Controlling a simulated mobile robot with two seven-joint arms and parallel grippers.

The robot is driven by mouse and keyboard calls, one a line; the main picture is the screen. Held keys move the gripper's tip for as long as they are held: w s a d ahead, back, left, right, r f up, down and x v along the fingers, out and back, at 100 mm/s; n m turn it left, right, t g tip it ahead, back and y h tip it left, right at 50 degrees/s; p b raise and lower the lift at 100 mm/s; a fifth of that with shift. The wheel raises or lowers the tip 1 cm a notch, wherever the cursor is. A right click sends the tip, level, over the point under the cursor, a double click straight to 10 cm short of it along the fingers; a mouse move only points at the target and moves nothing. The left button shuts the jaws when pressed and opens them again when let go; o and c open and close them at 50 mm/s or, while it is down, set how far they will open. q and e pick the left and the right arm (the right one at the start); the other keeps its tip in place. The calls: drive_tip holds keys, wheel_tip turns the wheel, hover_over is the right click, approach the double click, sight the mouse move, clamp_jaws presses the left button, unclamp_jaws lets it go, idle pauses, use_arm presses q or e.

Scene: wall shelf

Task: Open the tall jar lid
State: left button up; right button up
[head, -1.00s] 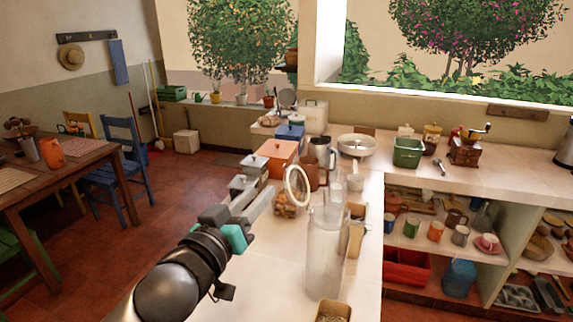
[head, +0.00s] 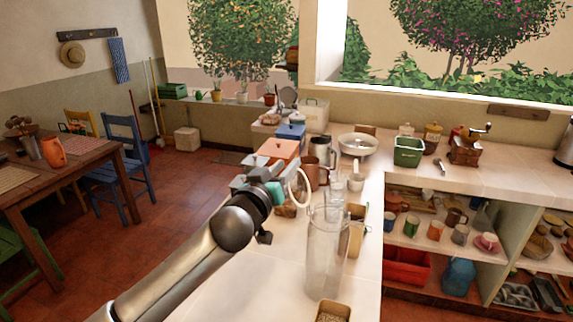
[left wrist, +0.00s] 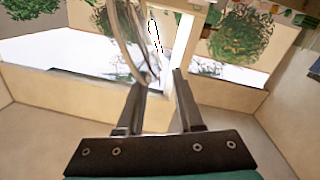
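A tall clear glass jar (head: 327,255) stands upright on the counter, right of my left arm. I cannot make out whether a lid sits on its top. A round, pale-rimmed lid (head: 301,196) stands on edge behind it, above a low jar with brown contents (head: 286,211), mostly hidden by my arm. My left gripper (head: 288,170) is beside this upright lid. In the left wrist view the fingers (left wrist: 160,82) are apart, and a glass lid (left wrist: 127,40) is seen nearly edge-on by the left fingertip. I cannot tell whether they touch. My right gripper is out of view.
A small box (head: 333,311) is at the front, and a tan box (head: 356,238) beside the tall jar. The front-left counter (head: 265,290) is clear.

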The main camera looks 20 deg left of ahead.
use_arm(q)
drive_tip(key=shift+w, duration=0.4)
drive_tip(key=shift+c, duration=0.3)
drive_tip(key=shift+d, duration=0.1)
drive_tip(key=c, duration=0.5)
drive_tip(key=shift+f, duration=0.1)
idle(0.7)
